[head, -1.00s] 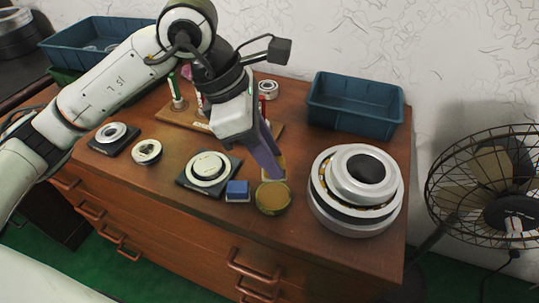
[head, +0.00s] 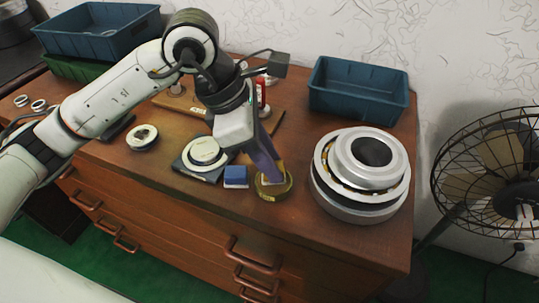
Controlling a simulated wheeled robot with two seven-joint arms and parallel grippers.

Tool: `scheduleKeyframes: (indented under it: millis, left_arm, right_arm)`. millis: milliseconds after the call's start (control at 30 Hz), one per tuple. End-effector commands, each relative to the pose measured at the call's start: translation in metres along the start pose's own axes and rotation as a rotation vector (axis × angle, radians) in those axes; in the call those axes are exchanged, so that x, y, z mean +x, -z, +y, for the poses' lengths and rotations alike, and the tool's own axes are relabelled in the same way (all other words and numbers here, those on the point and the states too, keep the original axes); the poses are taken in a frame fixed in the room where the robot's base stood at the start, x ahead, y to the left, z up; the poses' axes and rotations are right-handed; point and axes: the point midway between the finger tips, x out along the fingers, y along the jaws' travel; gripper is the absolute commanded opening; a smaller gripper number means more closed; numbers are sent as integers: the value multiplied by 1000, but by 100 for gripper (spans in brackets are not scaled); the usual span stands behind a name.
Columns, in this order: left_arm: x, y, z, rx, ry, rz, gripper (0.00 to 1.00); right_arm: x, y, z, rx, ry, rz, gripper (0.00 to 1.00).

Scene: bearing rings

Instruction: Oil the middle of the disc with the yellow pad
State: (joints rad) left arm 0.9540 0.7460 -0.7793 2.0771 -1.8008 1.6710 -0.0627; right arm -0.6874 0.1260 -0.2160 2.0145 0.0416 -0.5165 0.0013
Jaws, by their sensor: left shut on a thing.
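My left gripper (head: 271,172) is shut on the yellow pad (head: 281,168), which shows only in part between the purple fingers. The fingertips and the pad's lower end are at a round, shallow tin (head: 267,198) with a dark yellow inside; whether the pad touches the bottom I cannot tell. A pale round disc (head: 205,152) lies on a dark square base (head: 183,163), left of the tin. A blue pad (head: 236,174) with a pale underside lies between the base and the tin. My right gripper is not in view.
A large stacked metal bearing (head: 360,208) stands right of the tin. A blue bin (head: 357,92) is behind it. A small ring part (head: 142,137) lies to the left. A wooden board with a red bottle (head: 261,93) is behind my gripper. A fan (head: 495,165) stands at right.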

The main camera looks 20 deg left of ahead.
Motion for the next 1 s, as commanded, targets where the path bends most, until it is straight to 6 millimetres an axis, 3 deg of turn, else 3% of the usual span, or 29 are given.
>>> scheduleKeyframes:
  millis: [1000]
  left_arm:
    - [5,2,0,0,0,0,6]
  right_arm:
    - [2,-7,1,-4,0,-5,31]
